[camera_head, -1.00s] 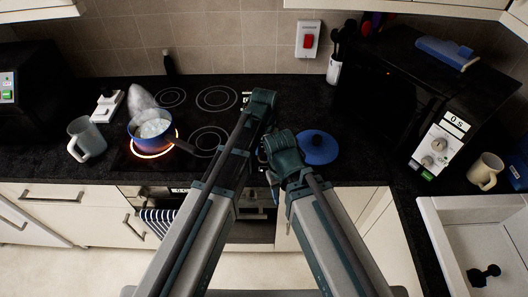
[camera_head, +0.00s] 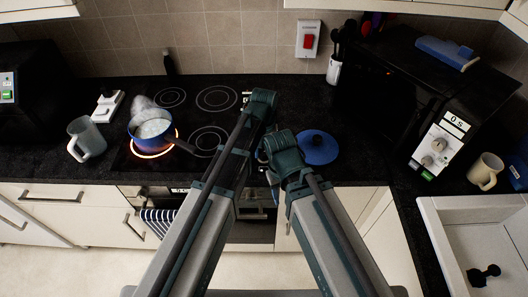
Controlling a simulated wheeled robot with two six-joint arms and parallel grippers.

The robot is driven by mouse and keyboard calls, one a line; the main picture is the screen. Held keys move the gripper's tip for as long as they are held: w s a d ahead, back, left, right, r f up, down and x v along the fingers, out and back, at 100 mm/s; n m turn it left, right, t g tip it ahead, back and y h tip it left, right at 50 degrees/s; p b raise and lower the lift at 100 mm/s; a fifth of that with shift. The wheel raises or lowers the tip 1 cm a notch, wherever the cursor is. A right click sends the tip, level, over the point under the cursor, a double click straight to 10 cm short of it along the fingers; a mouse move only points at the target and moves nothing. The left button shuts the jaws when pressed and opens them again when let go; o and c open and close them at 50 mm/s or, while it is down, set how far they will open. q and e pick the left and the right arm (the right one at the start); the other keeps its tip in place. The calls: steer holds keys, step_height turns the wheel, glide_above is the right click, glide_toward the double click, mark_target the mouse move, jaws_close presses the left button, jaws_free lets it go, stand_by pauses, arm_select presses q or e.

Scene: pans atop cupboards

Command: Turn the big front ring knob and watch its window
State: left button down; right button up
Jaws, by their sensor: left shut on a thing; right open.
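The hob's front panel lies below the worktop, and a small window (camera_head: 180,190) with dark marks shows on it, too small to read. My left gripper (camera_head: 262,154) is mostly hidden among my own arm links at the hob's front right. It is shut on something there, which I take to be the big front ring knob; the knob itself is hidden. My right gripper (camera_head: 273,179) is open just below, also largely covered by my arm. A blue pan (camera_head: 136,130) with pale bubbling contents stands on the glowing front-left ring (camera_head: 151,154), with steam above it.
A grey mug (camera_head: 88,138) stands left of the pan. A blue lid (camera_head: 317,148) lies right of my arms. A striped towel (camera_head: 158,220) hangs on the oven front. A microwave (camera_head: 440,145), a beige mug (camera_head: 486,170) and a sink (camera_head: 440,225) are at the right.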

mark_target(264, 152)
stand_by(0.3)
arm_select(q)
steer(key=shift+c, duration=1.9)
jaws_free()
steer(key=shift+r, duration=0.15)
step_height(264, 152, up, 14)
steer(key=p, duration=1.4)
steer(key=shift+f, duration=0.2)
